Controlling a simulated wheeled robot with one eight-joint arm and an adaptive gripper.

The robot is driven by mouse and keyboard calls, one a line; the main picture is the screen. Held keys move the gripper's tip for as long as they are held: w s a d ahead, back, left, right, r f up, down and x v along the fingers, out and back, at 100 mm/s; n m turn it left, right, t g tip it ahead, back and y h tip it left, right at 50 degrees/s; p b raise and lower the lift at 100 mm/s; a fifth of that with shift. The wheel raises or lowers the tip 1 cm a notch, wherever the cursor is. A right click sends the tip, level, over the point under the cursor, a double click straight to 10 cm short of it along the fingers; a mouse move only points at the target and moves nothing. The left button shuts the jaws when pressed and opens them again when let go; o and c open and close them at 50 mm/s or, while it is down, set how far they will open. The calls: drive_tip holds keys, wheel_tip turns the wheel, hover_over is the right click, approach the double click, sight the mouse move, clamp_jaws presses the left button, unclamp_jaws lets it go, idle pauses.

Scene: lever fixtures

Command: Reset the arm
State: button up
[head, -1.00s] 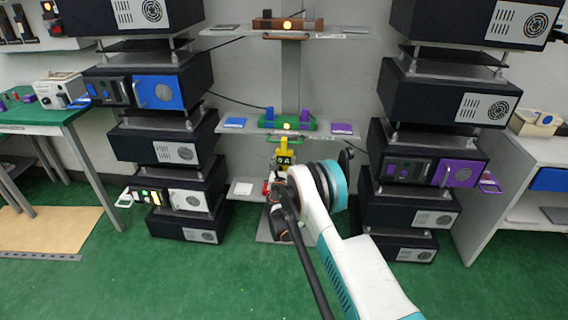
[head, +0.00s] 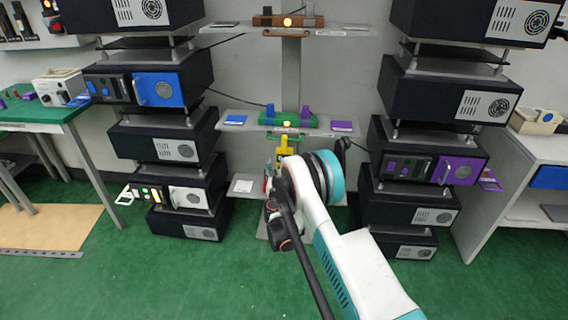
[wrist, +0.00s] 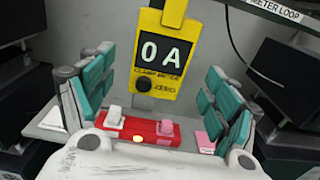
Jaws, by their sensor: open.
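My gripper (wrist: 157,75) is open, its teal fingers spread left and right in the wrist view. A yellow meter (wrist: 150,90) reading "0 A" shows between and beyond them; I see no finger touching it. Below it is a red lever fixture (wrist: 146,128) with a white lever (wrist: 115,118) at left and a pink lever (wrist: 167,128) at right. In the head view the meter (head: 287,143) is partly hidden behind my arm. My gripper (head: 270,183) is largely hidden there, low on the central post.
A green fixture (head: 268,121) with blue and purple levers sits on the middle shelf. A brown fixture (head: 266,21) is on the upper shelf. Dark equipment stacks stand on both sides, with a blue panel (head: 160,90) and a purple panel (head: 463,171). The green floor is clear in front.

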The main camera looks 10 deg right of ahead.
drive_tip(key=v, duration=0.7)
drive_tip(key=s+d+r+m+g, duration=0.15)
drive_tip(key=r+m, duration=0.25)
drive_tip(key=r, duration=0.4)
drive_tip(key=d+r+m+g, duration=0.1)
drive_tip(key=d+r+m, duration=0.25)
drive_tip(key=r, duration=0.35)
drive_tip(key=s+d+r+m+g, duration=0.4)
drive_tip(key=s+r+m, duration=0.6)
drive_tip(key=s+r, duration=0.25)
drive_tip(key=s+r+m+g+y, duration=0.3)
drive_tip(key=s+m, duration=0.5)
drive_tip(key=s, duration=1)
drive_tip(key=s+a+f+m+y, duration=0.1)
drive_tip(key=s+a+m, duration=0.1)
drive_tip(key=s, duration=0.6)
drive_tip(key=s+a+f+m+y, duration=0.1)
drive_tip(key=s+a+m, duration=0.2)
drive_tip(key=s+m, duration=0.2)
drive_tip(key=s, duration=0.3)
drive_tip(key=shift+s+g+y, duration=0.25)
drive_tip(key=shift+g+y, duration=0.05)
drive_tip(key=shift+g, duration=0.05)
drive_tip(key=shift+f, duration=0.1)
idle(0.7)
